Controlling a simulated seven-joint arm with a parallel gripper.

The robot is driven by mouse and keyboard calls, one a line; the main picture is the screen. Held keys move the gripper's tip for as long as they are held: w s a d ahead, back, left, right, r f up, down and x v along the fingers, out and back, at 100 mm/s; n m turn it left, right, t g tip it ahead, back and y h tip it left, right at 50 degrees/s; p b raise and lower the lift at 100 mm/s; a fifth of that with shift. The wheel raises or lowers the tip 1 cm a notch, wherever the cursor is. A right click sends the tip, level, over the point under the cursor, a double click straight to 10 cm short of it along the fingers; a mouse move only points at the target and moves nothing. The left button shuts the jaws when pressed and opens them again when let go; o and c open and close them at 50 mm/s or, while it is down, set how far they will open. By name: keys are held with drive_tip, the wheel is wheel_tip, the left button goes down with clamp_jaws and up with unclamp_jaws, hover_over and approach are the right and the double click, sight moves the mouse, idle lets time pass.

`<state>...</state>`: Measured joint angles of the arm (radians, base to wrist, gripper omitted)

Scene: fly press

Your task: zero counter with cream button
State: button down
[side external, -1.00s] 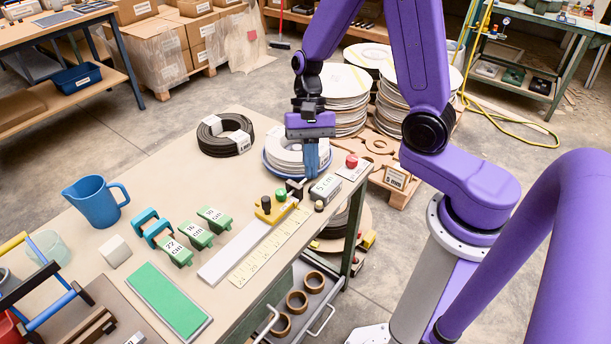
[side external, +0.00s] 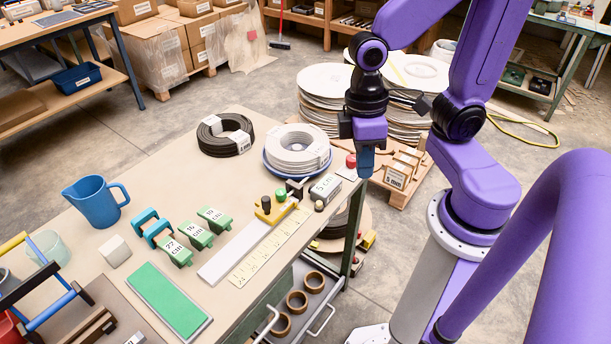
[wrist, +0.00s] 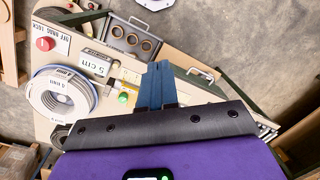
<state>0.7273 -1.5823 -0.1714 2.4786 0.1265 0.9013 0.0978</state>
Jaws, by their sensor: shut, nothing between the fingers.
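The counter (side external: 326,187) is a small grey box reading "5 cm" near the right end of the bench. It also shows in the wrist view (wrist: 93,62). The cream button (side external: 319,206) is a small round knob on the near side of the counter. My gripper (side external: 366,175) has blue fingers, shut and empty, pointing down. In the side view it appears to the right of the counter and the cream button, apart from both, beside the red button. In the wrist view my fingertips (wrist: 160,68) show to the right of the counter.
A red button (side external: 351,160) sits on a white plate at the bench's right end. A green button (side external: 280,194) and a yellow block with a black knob (side external: 266,206) lie left of the counter. A white coil (side external: 297,148) stands behind. An open drawer (side external: 312,300) holds brown rings.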

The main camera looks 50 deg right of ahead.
drive_tip(key=s+n, duration=0.1)
drive_tip(key=s+r+n+t, duration=0.1)
drive_tip(key=n, duration=0.1)
drive_tip(key=s+n, duration=0.1)
drive_tip(key=s, duration=0.1)
drive_tip(key=shift+d+r+n+t, duration=0.3)
drive_tip(key=shift+d+r+n, duration=0.05)
drive_tip(key=shift+r+n, duration=0.05)
drive_tip(key=n+h, duration=0.2)
drive_tip(key=n, duration=0.3)
hover_over(319, 203)
drive_tip(key=a, duration=0.3)
wheel_tip(319, 203, down, 10)
drive_tip(key=shift+s+r, duration=0.15)
drive_tip(key=shift+r, duration=0.05)
drive_tip(key=shift+d+f, duration=0.4)
drive_tip(key=shift+f, duration=1.9)
drive_tip(key=shift+d+f, duration=0.4)
drive_tip(key=shift+f, duration=1.9)
drive_tip(key=shift+d+f, duration=0.4)
drive_tip(key=shift+f, duration=1.9)
drive_tip(key=shift+f, duration=0.1)
